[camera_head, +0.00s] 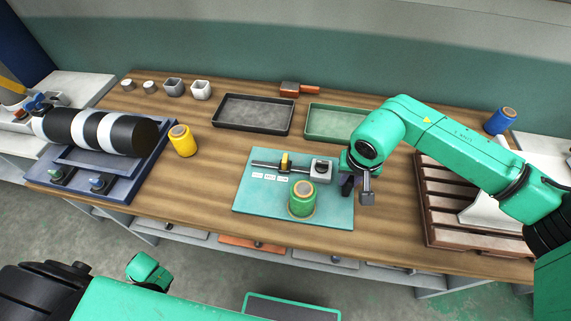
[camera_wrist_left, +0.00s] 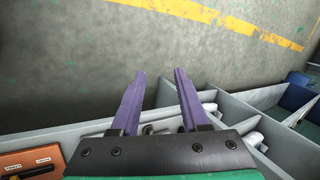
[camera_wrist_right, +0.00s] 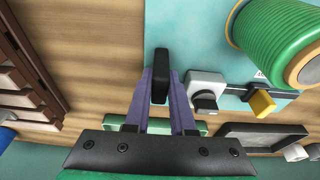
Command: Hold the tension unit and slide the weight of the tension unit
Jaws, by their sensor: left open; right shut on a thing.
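The tension unit (camera_head: 265,165) lies on a teal mat: a dark rod with a yellow weight (camera_head: 285,162) partway along it and a grey block (camera_head: 321,170) at its right end. The right wrist view also shows the yellow weight (camera_wrist_right: 262,102) and grey block (camera_wrist_right: 206,90). My right gripper (camera_wrist_right: 160,78) is shut on a small black piece (camera_wrist_right: 160,62), right of the grey block in the head view. I cannot tell whether this piece joins the unit. My left gripper (camera_wrist_left: 152,75) is open and empty, over the floor and grey bins.
A green tape spool (camera_head: 302,199) stands on the mat (camera_head: 250,208) in front of the unit. A black tray (camera_head: 253,114) and green tray (camera_head: 333,122) lie behind. A brown slatted rack (camera_head: 435,215) is at right, and a yellow spool (camera_head: 183,141) at left.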

